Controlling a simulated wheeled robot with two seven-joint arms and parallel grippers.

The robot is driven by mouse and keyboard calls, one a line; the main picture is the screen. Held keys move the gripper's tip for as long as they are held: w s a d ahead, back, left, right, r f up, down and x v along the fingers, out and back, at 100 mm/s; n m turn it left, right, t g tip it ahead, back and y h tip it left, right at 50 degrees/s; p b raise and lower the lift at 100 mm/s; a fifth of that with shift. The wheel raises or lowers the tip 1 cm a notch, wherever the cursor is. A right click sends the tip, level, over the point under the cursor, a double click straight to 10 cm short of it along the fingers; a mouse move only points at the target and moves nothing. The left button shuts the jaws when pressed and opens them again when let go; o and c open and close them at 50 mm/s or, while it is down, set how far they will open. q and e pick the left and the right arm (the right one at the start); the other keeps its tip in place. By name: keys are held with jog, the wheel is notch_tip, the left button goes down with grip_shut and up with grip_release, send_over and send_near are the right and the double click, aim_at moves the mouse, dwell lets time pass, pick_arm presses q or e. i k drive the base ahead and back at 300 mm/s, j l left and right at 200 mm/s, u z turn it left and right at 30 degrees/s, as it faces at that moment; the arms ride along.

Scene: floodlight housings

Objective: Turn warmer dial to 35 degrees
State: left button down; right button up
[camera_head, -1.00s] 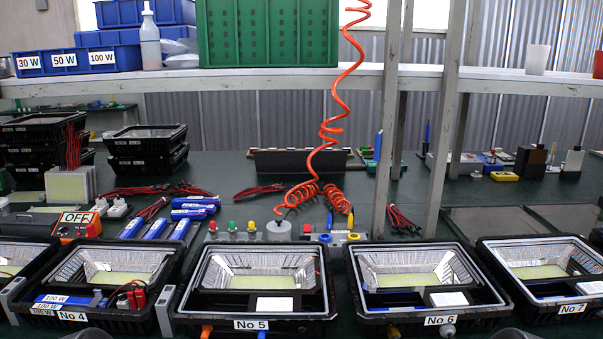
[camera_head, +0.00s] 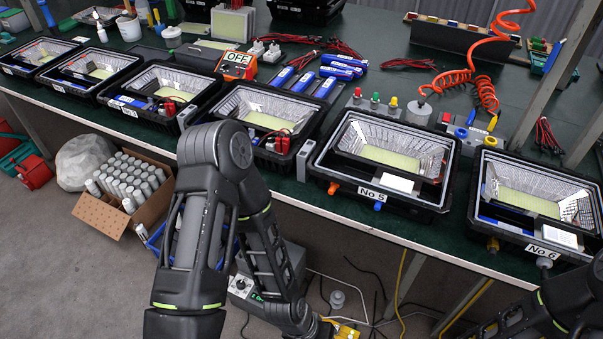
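A grey box (camera_head: 292,262) with a pale front panel stands on the floor under the bench, partly hidden behind my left arm. Its panel carries a small round dial (camera_head: 240,284) and a green marking below it. The dial's setting is too small to read. I cannot tell for certain that this box is the warmer. An orange unit (camera_head: 236,66) with an OFF sign sits on the bench. My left arm bends at the elbow, and its forearm runs down in front of the grey box.
Several floodlight housings, including No 5 (camera_head: 382,160) and No 6 (camera_head: 535,200), line the front edge of the bench (camera_head: 330,212). A cardboard box (camera_head: 105,215) of bottles stands on the floor at left. Cables (camera_head: 398,290) run beneath the bench at right.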

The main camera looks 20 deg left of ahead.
aim_at(240, 285)
jog(key=u, duration=1.2)
